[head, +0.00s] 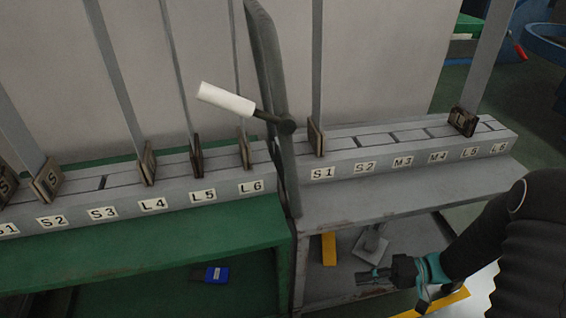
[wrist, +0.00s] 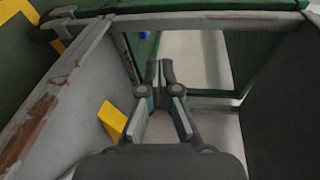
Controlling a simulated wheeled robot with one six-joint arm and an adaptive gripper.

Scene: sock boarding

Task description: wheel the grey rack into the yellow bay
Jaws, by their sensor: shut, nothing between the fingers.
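The grey rack (head: 400,200) stands at the right in the head view, beside a green rack (head: 150,258). Its top rail carries labels S1 to L6, and upright boards stand in some slots. My gripper (head: 366,277) is shut and empty, low at the rack's open front, below its top. In the wrist view, my gripper (wrist: 159,68) points in under the grey frame (wrist: 55,100), with no contact that I can make out. A yellow floor marking (head: 445,301) shows beneath my arm; whether it belongs to the yellow bay I cannot tell.
A dark lever with a white handle (head: 226,99) rises between the racks. A yellow block (head: 329,249) sits inside the grey rack and shows in the wrist view (wrist: 112,120). A blue box (head: 216,274) lies under the green rack. Blue bins (head: 545,42) stand back right.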

